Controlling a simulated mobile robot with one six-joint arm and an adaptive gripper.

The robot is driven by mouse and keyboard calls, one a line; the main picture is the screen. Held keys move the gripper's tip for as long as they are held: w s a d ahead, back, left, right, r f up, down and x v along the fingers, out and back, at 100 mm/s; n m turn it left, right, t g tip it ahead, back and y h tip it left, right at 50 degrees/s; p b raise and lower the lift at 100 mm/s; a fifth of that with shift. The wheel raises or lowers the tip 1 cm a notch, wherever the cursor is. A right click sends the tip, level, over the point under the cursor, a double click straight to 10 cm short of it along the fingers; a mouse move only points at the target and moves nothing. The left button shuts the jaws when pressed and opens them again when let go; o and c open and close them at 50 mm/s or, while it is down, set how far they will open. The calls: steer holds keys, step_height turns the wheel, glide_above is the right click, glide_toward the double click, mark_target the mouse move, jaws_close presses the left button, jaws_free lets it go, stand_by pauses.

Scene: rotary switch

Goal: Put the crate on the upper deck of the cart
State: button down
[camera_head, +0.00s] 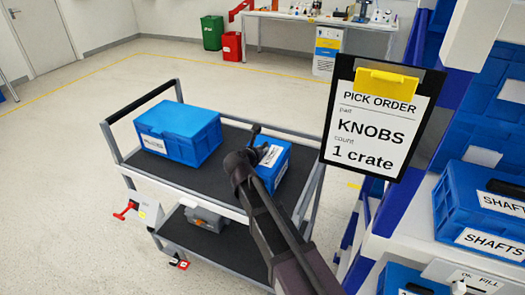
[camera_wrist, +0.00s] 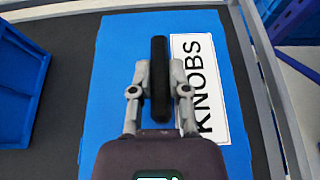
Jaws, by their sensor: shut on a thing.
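The blue crate labelled KNOBS (camera_head: 284,168) is at the right end of the cart's dark upper deck (camera_head: 180,176), level and upright. It fills the middle of the wrist view (camera_wrist: 115,80). My gripper (camera_head: 257,140) is over the crate and shut on its black handle (camera_wrist: 159,50), with one finger on each side in the wrist view (camera_wrist: 159,85). My arm hides part of the crate, and I cannot tell whether its underside touches the deck.
A larger blue crate (camera_head: 180,134) stands on the deck's left part, with a gap between. The cart's rails (camera_head: 310,190) edge the deck. A rack with SHAFTS crates (camera_head: 480,215) and a pick-order board reading KNOBS, 1 crate (camera_head: 375,130) are at right.

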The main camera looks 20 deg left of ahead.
steer(key=shift+f, duration=0.15)
steer(key=c, duration=0.6)
jaws_free()
steer(key=shift+r, duration=0.25)
steer(key=d+p+v, duration=0.1)
steer(key=p+v, duration=0.3)
steer(key=v, duration=0.8)
steer(key=shift+a+p, duration=0.35)
steer(key=shift+a, duration=0.05)
